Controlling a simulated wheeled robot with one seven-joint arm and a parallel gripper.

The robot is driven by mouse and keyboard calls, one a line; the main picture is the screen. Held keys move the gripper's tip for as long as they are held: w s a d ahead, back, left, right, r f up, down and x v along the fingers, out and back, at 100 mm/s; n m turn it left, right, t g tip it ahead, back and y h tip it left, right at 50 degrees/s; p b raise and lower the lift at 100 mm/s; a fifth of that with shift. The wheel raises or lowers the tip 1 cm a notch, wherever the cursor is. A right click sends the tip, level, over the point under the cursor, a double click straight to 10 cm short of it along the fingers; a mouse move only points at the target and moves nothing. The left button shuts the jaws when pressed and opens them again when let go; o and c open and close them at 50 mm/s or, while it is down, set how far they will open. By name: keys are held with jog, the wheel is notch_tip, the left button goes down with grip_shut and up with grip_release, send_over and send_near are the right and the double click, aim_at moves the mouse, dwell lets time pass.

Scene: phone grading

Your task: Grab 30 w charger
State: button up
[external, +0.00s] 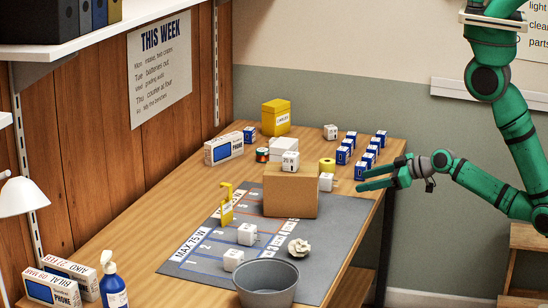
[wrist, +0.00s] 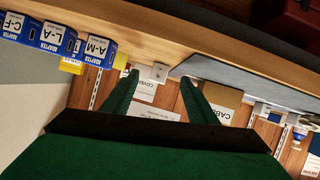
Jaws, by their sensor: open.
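Several small white charger cubes show in the external view. One stands on white boxes behind the cardboard box (external: 290,160), with a wattage label too small to read surely. Another white cube (external: 326,181) is beside the cardboard box's right side, one (external: 331,131) is at the back, and two (external: 247,234) (external: 233,260) are on the grey mat. I cannot tell which is 30 W. My gripper (external: 363,178) is open and empty, right of the cube beside the cardboard box. In the wrist view, a white cube (wrist: 160,72) shows between my open fingertips (wrist: 158,80), apart from them.
The cardboard box (external: 291,194) stands on the grey mat (external: 200,262). Blue adapter boxes (external: 343,155) stand in rows behind my gripper. A yellow roll (external: 327,165), a yellow box (external: 276,118), a grey bucket (external: 266,284) and crumpled paper (external: 299,247) are also on the table.

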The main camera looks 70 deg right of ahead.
aim_at(333, 177)
jog(key=w, duration=0.1)
jog(key=w+r+y, duration=0.2)
jog(key=shift+w+d+r, duration=0.1)
jog(key=shift+w+d, duration=0.15)
jog(key=shift+d, duration=0.1)
jog(key=x, duration=1)
jog(key=shift+w, duration=0.4)
jog(key=c, duration=1.2)
